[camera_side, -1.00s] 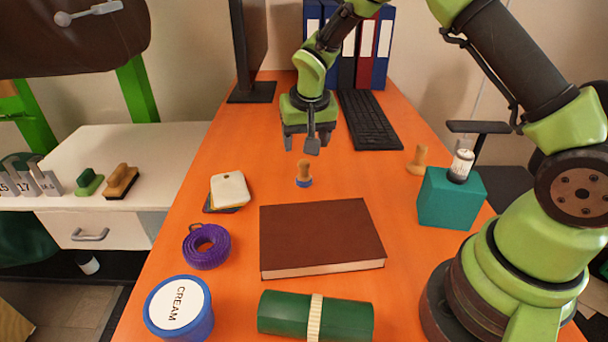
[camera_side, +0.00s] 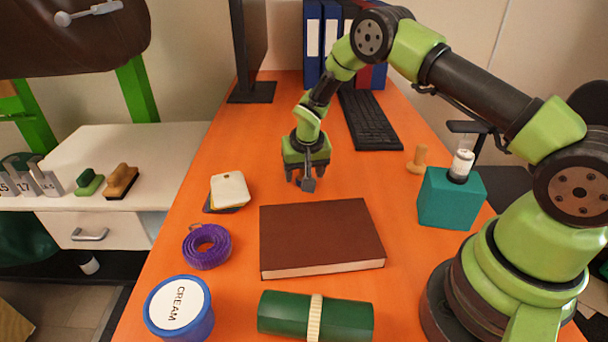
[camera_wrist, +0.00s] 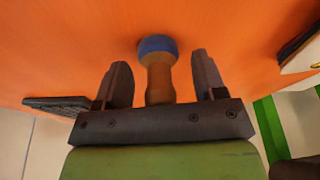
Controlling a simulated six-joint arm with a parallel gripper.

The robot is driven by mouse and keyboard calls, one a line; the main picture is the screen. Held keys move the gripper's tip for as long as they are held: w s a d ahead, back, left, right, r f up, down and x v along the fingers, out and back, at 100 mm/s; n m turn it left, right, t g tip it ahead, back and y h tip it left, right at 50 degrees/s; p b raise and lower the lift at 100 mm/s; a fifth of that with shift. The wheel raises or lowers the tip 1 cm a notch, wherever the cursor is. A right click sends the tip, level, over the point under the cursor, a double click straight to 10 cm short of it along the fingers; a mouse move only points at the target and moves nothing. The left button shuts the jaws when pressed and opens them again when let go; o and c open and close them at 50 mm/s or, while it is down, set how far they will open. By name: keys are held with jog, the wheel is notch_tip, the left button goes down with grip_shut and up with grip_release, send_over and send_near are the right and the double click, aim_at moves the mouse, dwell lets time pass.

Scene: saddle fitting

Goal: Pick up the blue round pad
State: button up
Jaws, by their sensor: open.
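The blue round pad (camera_wrist: 157,44) has a wooden handle (camera_wrist: 160,80) and shows in the wrist view between the two fingers. The handle points back toward the gripper's palm, and the blue end rests against the orange table. My gripper (camera_wrist: 161,68) is open, with a gap on each side of the handle. In the side view my gripper (camera_side: 306,180) is low over the table behind the brown book and hides the pad.
A brown book (camera_side: 318,235) lies just in front of my gripper. White coasters (camera_side: 229,189) and a purple belt roll (camera_side: 207,246) lie to the left. A wooden peg (camera_side: 418,160) and a teal box (camera_side: 449,199) stand to the right. A keyboard (camera_side: 369,120) lies behind.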

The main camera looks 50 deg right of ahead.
jog(key=c, duration=0.9)
jog(key=shift+c, duration=0.3)
jog(key=shift+r, duration=0.1)
